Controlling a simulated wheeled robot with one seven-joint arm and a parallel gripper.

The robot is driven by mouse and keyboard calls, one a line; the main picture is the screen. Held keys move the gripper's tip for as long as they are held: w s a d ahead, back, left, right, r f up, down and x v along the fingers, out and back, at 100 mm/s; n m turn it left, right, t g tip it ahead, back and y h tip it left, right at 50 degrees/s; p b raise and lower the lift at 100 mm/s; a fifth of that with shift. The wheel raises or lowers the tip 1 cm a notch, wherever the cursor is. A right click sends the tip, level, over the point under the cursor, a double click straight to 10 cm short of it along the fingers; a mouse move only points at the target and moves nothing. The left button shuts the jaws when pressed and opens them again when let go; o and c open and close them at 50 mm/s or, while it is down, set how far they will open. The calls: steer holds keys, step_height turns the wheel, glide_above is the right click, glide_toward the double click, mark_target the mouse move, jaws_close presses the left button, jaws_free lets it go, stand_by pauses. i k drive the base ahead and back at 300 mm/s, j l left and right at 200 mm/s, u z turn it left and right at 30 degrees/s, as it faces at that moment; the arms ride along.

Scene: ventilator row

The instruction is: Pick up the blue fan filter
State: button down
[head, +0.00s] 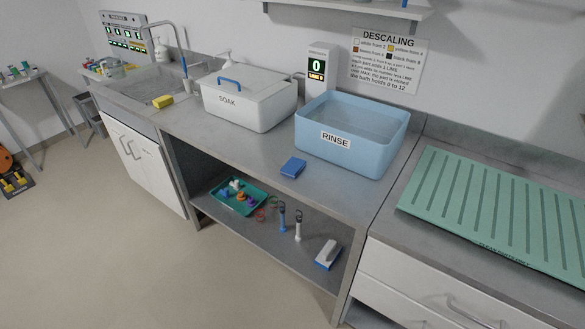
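A small flat blue block (293,167) lies on the steel counter in front of the RINSE tub. It looks like the blue fan filter, but its surface detail is too small to be sure. Nothing covers it. A white and blue block-shaped item (328,255) lies on the lower shelf near its right end; I cannot tell what it is. My gripper is not in view.
The blue RINSE tub (341,151) stands close behind the blue block, and the lidded white SOAK tub (240,110) is to the left. A green ribbed mat (480,205) covers the right counter. A teal tray (262,207) holds small parts below. The floor in front is clear.

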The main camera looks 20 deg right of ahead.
mark_target(291, 168)
steer(key=i+j, duration=0.4)
steer(key=j, duration=0.15)
steer(key=i+j, duration=0.4)
steer(key=j, duration=0.15)
steer(key=i+j, duration=0.85)
steer(key=j, duration=0.2)
